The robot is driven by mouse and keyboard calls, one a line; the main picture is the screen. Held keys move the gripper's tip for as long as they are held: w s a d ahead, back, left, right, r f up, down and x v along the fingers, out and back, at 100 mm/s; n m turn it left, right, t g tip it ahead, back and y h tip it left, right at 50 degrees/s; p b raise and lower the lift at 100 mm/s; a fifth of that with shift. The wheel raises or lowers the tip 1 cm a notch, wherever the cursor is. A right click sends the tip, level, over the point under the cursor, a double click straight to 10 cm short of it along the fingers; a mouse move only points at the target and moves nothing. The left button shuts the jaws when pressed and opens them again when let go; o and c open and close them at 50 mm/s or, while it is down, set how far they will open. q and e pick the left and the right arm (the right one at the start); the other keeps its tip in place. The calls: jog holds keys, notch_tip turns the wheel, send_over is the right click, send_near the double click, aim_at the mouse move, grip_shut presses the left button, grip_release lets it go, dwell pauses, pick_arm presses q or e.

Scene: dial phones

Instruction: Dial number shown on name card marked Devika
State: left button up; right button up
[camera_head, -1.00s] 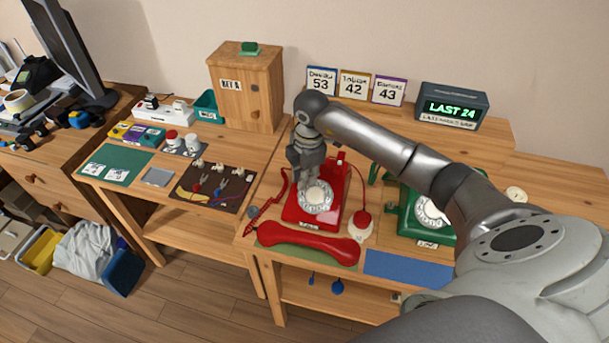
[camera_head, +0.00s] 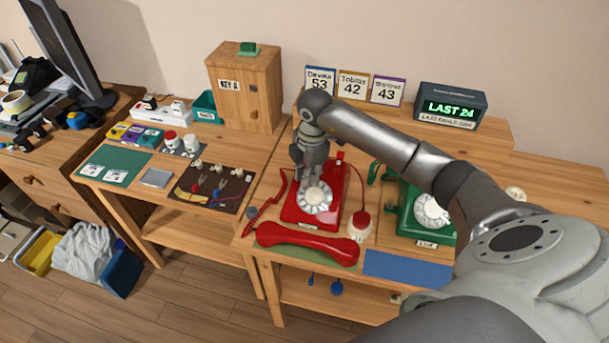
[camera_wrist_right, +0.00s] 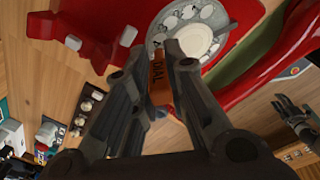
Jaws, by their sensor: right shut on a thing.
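The Devika name card (camera_head: 320,82) stands on the back shelf at the left of three cards and reads 53. The red dial phone (camera_head: 331,211) sits on the table with its white rotary dial (camera_head: 314,198) facing up. My right gripper (camera_head: 311,183) is over the back left edge of the dial. In the right wrist view, my right gripper (camera_wrist_right: 168,52) is shut on an orange stick (camera_wrist_right: 159,82) marked DIAL, beside the white dial (camera_wrist_right: 190,35). The stick's tip is hidden. A grey hand-like part (camera_wrist_right: 294,114), seemingly my left gripper, shows small at the right; its opening is unclear.
The red handset (camera_head: 305,243) lies off the phone on a green mat in front. A green dial phone (camera_head: 408,222) stands to the right, partly behind my arm. A display (camera_head: 451,107) reads LAST 24. A red-topped object (camera_head: 361,225) stands close right of the red phone.

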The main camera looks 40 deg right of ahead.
jog(key=shift+d, duration=0.2)
jog(key=shift+s+d+r, duration=0.1)
jog(key=shift+s+d, duration=0.15)
jog(key=shift+d, duration=0.2)
dwell(0.3)
jog(key=shift+s+d+r+p, duration=0.1)
jog(key=shift+s+d+p, duration=0.25)
jog(key=shift+d, duration=0.1)
jog(key=shift+s+d, duration=0.1)
jog(key=shift+s, duration=0.05)
jog(key=shift+s+d, duration=0.25)
jog(key=shift+s, duration=0.2)
